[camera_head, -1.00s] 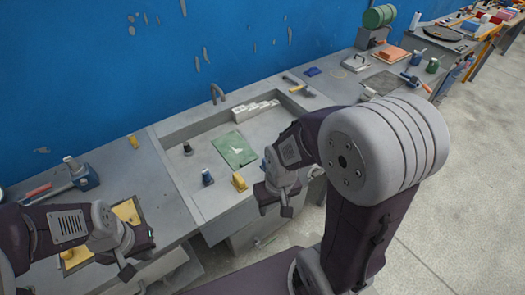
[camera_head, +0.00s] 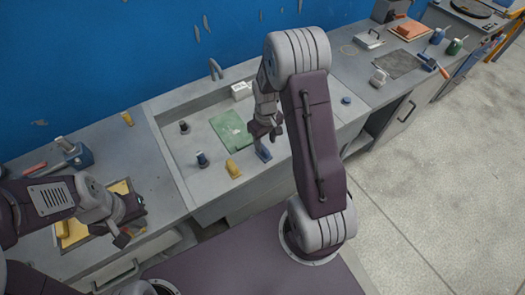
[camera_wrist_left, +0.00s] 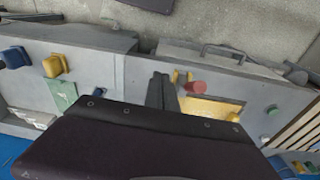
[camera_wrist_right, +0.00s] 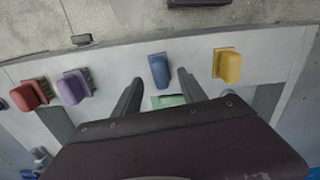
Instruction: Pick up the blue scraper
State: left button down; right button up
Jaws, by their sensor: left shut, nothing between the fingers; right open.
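The blue scraper (camera_head: 263,152) stands at the front edge of the sink counter, right of a yellow scraper (camera_head: 234,169). My right gripper (camera_head: 274,135) hangs close by it. In the right wrist view the blue scraper (camera_wrist_right: 159,71) shows just beyond and between the two open fingers (camera_wrist_right: 160,92), with nothing held. In the left wrist view the blue scraper (camera_wrist_left: 15,57) is at the far left. My left gripper (camera_head: 123,240) is shut and empty over the yellow tray (camera_head: 78,231).
A green sheet (camera_head: 231,130) lies in the sink. A dark blue bottle-like item (camera_head: 202,160) stands left of it. In the right wrist view a purple scraper (camera_wrist_right: 74,87) and a red one (camera_wrist_right: 32,93) stand on the blue scraper's other side from the yellow one.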

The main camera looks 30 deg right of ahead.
aim_at(264, 148)
jog(key=shift+w+d+f, duration=0.15)
jog(key=shift+d+f, duration=0.15)
jog(key=shift+f, duration=0.3)
jog(key=f, duration=0.3)
jog(key=f+p, duration=0.1)
jog(key=f, duration=0.1)
jog(key=shift+w+a, duration=0.3)
jog(key=shift+w, duration=0.05)
grip_shut()
